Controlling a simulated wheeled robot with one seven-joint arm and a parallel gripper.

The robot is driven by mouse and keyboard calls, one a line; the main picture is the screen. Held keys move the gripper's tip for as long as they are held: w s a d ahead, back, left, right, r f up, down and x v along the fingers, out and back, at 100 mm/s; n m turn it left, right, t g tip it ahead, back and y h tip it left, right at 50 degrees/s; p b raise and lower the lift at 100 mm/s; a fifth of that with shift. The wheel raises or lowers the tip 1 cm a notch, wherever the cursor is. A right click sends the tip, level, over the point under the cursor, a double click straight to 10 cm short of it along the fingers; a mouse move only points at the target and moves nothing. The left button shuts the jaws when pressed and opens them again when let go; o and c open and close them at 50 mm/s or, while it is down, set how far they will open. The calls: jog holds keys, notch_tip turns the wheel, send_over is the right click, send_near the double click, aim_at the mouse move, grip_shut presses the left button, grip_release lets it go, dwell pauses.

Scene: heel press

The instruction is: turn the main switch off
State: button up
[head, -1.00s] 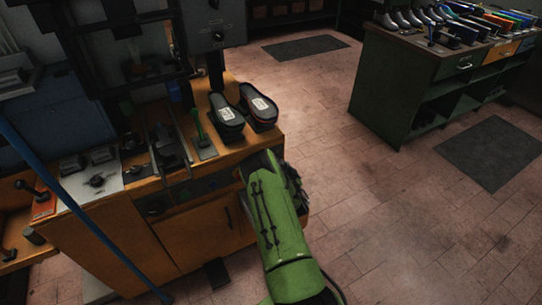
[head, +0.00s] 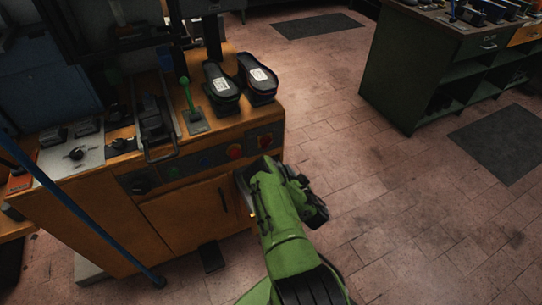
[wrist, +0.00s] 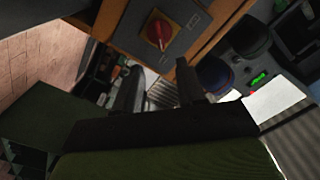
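The main switch (wrist: 158,30) is a red rotary knob on a grey plate on an orange panel, at the top of the wrist view. It lies beyond my fingertips, apart from them. My gripper (wrist: 158,78) shows two dark fingers spread apart with nothing between them. In the head view my green arm reaches up to the right front of the orange cabinet (head: 182,228). Its fingertips are not clear there. A red round control (head: 235,152) shows on the cabinet's front panel, with another reddish control (head: 264,141) to its right.
A blue pole (head: 85,215) slants across the left. A green workbench (head: 425,75) stands at the back right. The tiled floor between is mostly open.

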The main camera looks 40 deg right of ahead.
aim_at(269, 145)
jog(key=b+x, duration=0.5)
jog(key=x, duration=0.7)
jog(key=shift+d, duration=0.1)
jog(key=shift+c, duration=0.3)
jog(key=shift+f, duration=0.1)
grip_shut()
